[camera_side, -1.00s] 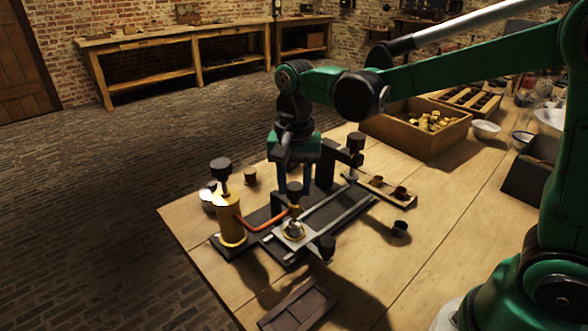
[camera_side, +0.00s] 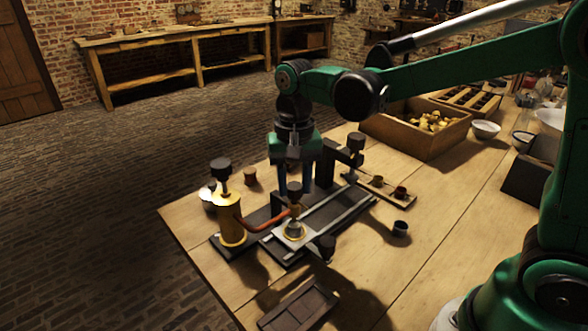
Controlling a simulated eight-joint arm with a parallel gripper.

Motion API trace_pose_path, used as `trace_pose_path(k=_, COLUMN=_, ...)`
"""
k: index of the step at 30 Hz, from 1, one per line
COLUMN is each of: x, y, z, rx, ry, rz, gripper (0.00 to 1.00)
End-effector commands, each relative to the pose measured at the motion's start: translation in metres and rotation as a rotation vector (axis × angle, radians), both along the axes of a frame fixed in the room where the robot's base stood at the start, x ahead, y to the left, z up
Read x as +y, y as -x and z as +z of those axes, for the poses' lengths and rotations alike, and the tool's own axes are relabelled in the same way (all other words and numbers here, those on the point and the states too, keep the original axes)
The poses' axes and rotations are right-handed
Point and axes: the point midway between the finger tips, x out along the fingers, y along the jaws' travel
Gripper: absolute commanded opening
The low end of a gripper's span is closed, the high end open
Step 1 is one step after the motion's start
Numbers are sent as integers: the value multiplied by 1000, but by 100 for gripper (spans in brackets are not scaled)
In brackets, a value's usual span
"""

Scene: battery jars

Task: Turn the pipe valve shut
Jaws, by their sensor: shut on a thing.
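A brass cylinder (camera_side: 231,222) with a dark knob on top stands at the left end of a dark base plate. A copper-red pipe (camera_side: 262,223) runs from it to the right, to a small brass valve with a dark top (camera_side: 295,187). My gripper (camera_side: 295,190) points straight down over this valve. Its two fingers are on either side of the dark top and are shut on it. The exact contact is small and partly hidden by the fingers. Below the valve, a shiny round fitting (camera_side: 294,230) sits on a light plate.
A dark post with a knobbed arm (camera_side: 356,145) stands close behind my gripper, to the right. A small wooden rack with cups (camera_side: 380,190) lies right. A dark tray (camera_side: 298,306) lies in front, and a wooden crate (camera_side: 418,134) stands behind. The front right tabletop is largely clear.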

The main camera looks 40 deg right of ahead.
Motion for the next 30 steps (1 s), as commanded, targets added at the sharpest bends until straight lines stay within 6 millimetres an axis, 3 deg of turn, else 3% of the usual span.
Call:
trace_pose_path(k=1, x=0, y=0, z=0, rx=0, ry=1, rz=0, gripper=42)
trace_pose_path(k=4, x=0, y=0, z=0, rx=0, ry=1, rz=0, gripper=68)
trace_pose_path(k=14, x=0, y=0, z=2, rx=-1, ry=1, rz=-1, gripper=68)
trace_pose_path(k=24, x=0, y=0, z=42, rx=-1, ry=1, rz=0, gripper=68)
trace_pose_path(k=30, x=0, y=0, z=56, rx=-1, ry=1, rz=0, gripper=68)
